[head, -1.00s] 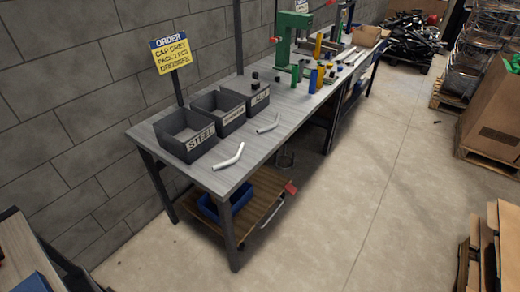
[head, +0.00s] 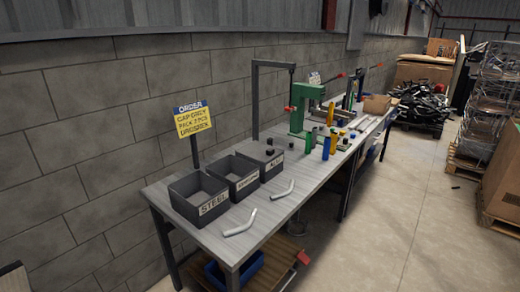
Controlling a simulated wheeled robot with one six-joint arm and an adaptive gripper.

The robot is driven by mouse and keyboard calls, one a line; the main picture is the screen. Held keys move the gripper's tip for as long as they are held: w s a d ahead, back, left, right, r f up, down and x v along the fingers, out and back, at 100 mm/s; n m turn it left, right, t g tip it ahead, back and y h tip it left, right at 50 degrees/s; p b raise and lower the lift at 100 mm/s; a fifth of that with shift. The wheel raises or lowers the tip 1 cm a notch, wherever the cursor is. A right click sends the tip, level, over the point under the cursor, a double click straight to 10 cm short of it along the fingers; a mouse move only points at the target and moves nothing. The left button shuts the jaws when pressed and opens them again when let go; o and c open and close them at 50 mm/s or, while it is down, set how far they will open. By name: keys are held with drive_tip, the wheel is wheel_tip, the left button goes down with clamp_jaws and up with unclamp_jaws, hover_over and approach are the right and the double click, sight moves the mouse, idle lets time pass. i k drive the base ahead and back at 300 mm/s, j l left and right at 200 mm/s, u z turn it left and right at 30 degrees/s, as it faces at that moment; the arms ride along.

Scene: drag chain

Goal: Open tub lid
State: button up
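No tub with a lid can be made out for certain. Three dark grey open bins stand in a row on the workbench (head: 285,210): the one labelled STEEL (head: 197,198), a middle one (head: 234,178) with a label too small to read, and a third one (head: 262,158). No lid shows on them. A blue container (head: 243,266) sits on the shelf under the bench, partly hidden by the bench top. My gripper is not in view.
Two bent metal tubes, a near one (head: 240,224) and a farther one (head: 283,190), lie on the bench. A green press (head: 306,107) stands farther back. An order sign (head: 192,119) rises behind the bins.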

sight(262, 153)
drive_tip(key=i+l, duration=1.3)
